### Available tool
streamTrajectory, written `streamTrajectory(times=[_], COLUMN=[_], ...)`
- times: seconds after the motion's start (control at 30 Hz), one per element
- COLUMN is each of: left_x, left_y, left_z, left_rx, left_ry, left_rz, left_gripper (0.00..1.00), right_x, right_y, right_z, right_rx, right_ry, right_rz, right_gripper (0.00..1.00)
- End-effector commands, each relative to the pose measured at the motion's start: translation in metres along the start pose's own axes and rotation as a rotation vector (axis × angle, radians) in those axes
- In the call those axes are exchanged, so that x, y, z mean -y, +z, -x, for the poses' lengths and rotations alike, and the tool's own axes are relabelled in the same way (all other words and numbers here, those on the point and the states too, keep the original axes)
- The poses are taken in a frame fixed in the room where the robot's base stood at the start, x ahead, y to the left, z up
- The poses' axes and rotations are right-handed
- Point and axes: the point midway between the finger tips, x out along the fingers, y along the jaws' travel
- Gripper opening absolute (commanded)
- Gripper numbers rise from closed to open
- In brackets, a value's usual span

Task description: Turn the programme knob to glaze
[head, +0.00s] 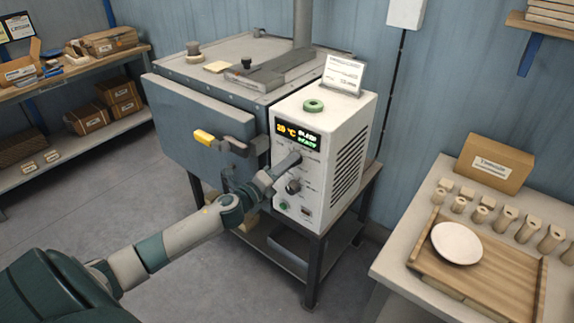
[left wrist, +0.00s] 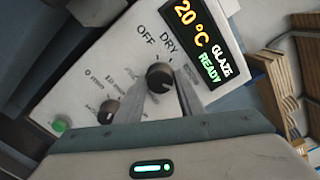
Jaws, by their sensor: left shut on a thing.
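The white control box (head: 316,160) stands beside the kiln-like dryer. The programme knob (left wrist: 159,76) is dark and round, with OFF and DRY printed near it; the other programme labels are hidden or unreadable. My left gripper (head: 289,165) reaches the box front, and in the left wrist view (left wrist: 167,88) its fingers are shut on the knob, one on each side. In the head view the gripper covers the knob. The display (left wrist: 203,38) reads 20 °C, GLAZE and READY. I cannot make out the knob's pointer. My right gripper is not in view.
A second dark knob (head: 293,186) sits just below, with a green button (head: 284,205) lower down. A table (head: 388,262) with a tray and plate stands right.

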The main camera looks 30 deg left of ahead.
Motion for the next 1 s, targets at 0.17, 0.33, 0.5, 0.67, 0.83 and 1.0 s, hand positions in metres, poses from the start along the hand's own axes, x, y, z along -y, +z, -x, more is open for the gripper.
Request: streamTrajectory(times=[0.17, 0.33, 0.5, 0.67, 0.83, 1.0], left_x=[-0.0010, -0.0010, -0.0011, -0.0010, -0.0006, -0.0008], left_y=[-0.0013, -0.0013, -0.0013, -0.0011, -0.0006, -0.0006], left_z=[0.0004, 0.0004, 0.0004, 0.0004, 0.0002, 0.0014], left_rx=[-0.002, -0.002, -0.002, -0.002, -0.001, -0.001], left_ry=[0.001, 0.001, 0.001, 0.001, 0.001, 0.001], left_rz=[-0.032, -0.038, -0.037, -0.036, -0.036, -0.036], left_gripper=[0.12, 0.12, 0.12, 0.53, 0.53, 0.53], right_x=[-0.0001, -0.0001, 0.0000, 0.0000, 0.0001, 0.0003], right_y=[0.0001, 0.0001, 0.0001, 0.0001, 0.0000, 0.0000], right_z=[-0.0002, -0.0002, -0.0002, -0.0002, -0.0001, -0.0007], right_rx=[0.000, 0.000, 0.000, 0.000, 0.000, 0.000], right_ry=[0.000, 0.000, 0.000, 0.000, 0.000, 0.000], right_rz=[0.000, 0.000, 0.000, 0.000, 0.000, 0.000], right_gripper=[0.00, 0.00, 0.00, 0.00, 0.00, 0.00])
